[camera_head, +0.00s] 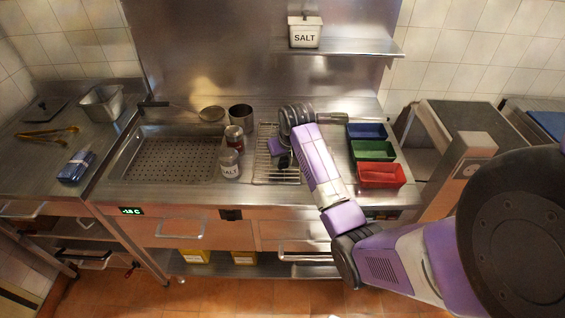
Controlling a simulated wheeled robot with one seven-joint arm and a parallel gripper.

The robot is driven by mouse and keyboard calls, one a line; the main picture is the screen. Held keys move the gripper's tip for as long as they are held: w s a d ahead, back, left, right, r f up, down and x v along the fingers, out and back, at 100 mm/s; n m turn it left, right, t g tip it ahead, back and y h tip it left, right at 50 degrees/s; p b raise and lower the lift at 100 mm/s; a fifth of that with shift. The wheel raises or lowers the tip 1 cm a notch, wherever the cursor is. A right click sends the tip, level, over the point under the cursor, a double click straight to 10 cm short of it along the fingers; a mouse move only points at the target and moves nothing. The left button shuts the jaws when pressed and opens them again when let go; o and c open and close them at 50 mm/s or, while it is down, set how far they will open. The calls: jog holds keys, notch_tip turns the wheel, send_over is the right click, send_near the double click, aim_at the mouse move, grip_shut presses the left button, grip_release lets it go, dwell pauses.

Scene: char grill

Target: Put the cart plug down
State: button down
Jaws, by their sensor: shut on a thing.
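My gripper (280,152) hangs over the wire rack, at the end of my purple and white arm. It is shut on a small black thing, which I take to be the cart plug (285,161). The plug is tiny in this view and partly merges with the dark fingers. I cannot tell whether it touches the rack. No cord can be made out.
The wire rack (264,175) lies on the steel counter between a salt jar (229,164) with other cans and blue (367,131), green (373,151) and red (381,175) bins. A perforated sink tray (170,160) is at left. A black socket (231,214) is on the counter front.

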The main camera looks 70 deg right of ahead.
jog(key=shift+r, duration=0.15)
notch_tip(320, 180, up, 20)
jog(key=shift+w, duration=0.15)
dwell(0.8)
